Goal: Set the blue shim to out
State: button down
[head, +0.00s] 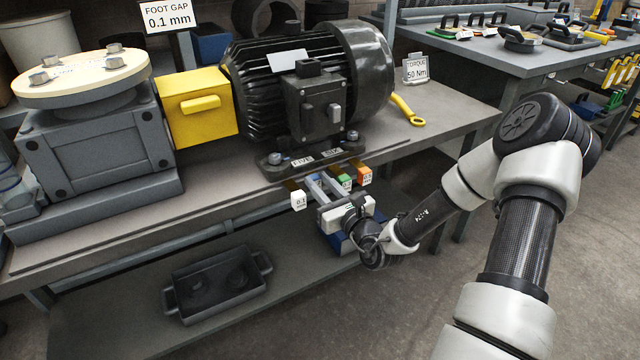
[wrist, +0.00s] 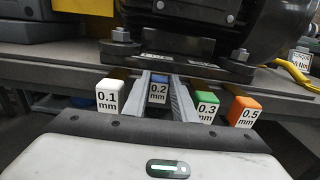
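The blue shim tab (wrist: 158,90), labelled 0.2 mm, sits under the front foot of the black motor (head: 310,90). In the wrist view it looks smaller and set farther back than the other shim tabs. My gripper (wrist: 160,84) reaches in from the front, and its two grey fingers lie on either side of the blue tab. Very little gap shows between fingers and tab, and I cannot tell whether they touch it. In the head view my gripper (head: 323,186) hides most of the blue shim.
The white 0.1 mm tab (wrist: 109,96) is left of my fingers. The green 0.3 mm tab (wrist: 207,107) is close on the right, then the orange 0.5 mm tab (wrist: 244,111). A yellow wrench (head: 407,110) lies on the bench. A dark tray (head: 217,287) stands on the lower shelf.

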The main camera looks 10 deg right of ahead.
jog(key=shift+p+v, duration=0.8)
jog(key=shift+v, duration=1.15)
jog(key=shift+s+d+f, duration=0.1)
jog(key=shift+s+f, duration=0.05)
jog(key=shift+s, duration=0.2)
jog(key=c, duration=1.4)
grip_release()
jog(key=shift+c, duration=0.2)
jog(key=p+v, duration=0.3)
jog(key=v, duration=1.4)
jog(key=shift+s, duration=0.25)
jog(key=shift+r, duration=0.25)
